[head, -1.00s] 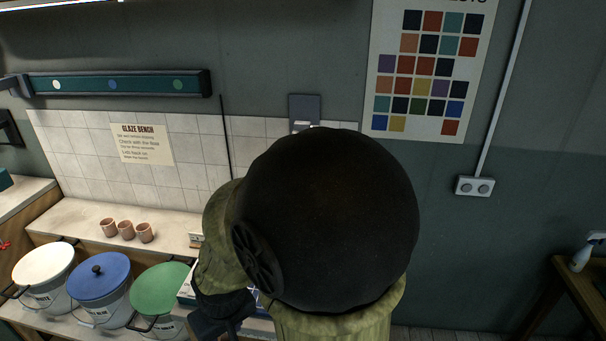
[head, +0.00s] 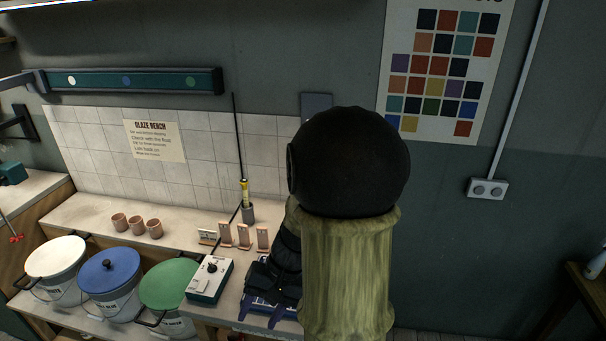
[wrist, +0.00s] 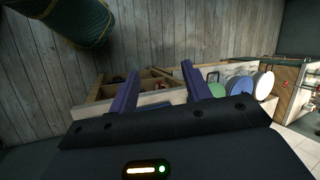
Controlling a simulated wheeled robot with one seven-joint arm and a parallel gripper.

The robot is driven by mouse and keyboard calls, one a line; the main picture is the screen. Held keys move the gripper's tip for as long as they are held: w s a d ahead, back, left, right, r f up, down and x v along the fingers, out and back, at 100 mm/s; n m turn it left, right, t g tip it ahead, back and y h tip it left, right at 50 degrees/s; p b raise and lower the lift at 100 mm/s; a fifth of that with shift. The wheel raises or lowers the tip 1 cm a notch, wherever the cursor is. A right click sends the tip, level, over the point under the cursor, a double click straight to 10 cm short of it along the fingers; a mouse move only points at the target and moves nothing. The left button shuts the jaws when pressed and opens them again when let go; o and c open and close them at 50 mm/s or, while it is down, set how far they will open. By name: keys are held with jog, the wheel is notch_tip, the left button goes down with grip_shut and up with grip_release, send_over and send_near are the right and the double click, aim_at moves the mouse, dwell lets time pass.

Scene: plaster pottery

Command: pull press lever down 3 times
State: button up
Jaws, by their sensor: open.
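My gripper (head: 262,314) is low at the front of the glaze bench, below my dark arm joint, with its two blue-purple fingers apart. In the wrist view my gripper (wrist: 158,78) is open, with nothing between its fingers. I cannot make out a press or its lever for certain. A red knob-like part (head: 16,239) on a thin rod stands at the far left edge of the head view, well away from my gripper. Whether it belongs to the press lever I cannot tell.
White (head: 56,257), blue (head: 105,272) and green (head: 168,284) lidded buckets stand left of my gripper. A control box (head: 209,279) stands just left of it. Small cups (head: 137,226) and test tiles (head: 243,237) are on the bench. A spray bottle (head: 596,264) stands far right.

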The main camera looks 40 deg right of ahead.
jog(key=w+d+r+m+t+y, duration=0.25)
jog(key=d+r+t, duration=0.2)
jog(key=d, duration=0.25)
jog(key=w+d+r+m+t+y, duration=0.1)
jog(key=w+d+r+m+t, duration=0.15)
jog(key=d+t, duration=0.35)
jog(key=s+d+r+m+t+h, duration=0.1)
jog(key=s+d+r+m+t, duration=0.1)
jog(key=d, duration=0.5)
jog(key=s+d+r+m+t+h+b, duration=0.1)
jog(key=s+d+r+t, duration=0.3)
jog(key=d, duration=0.4)
jog(key=shift+d+r+m+t+h, duration=0.2)
jog(key=shift+r+m+t+h, duration=0.2)
jog(key=shift+r+t+h, duration=0.4)
jog(key=shift+s+r, duration=0.1)
jog(key=p+x, duration=0.6)
jog(key=x, duration=1)
jog(key=shift+w+a+r+p, duration=0.15)
jog(key=shift+w+r+p, duration=0.1)
jog(key=shift+p, duration=0.15)
jog(key=shift+w+a+f, duration=0.1)
jog(key=shift+w, duration=0.3)
jog(key=shift+c, duration=0.4)
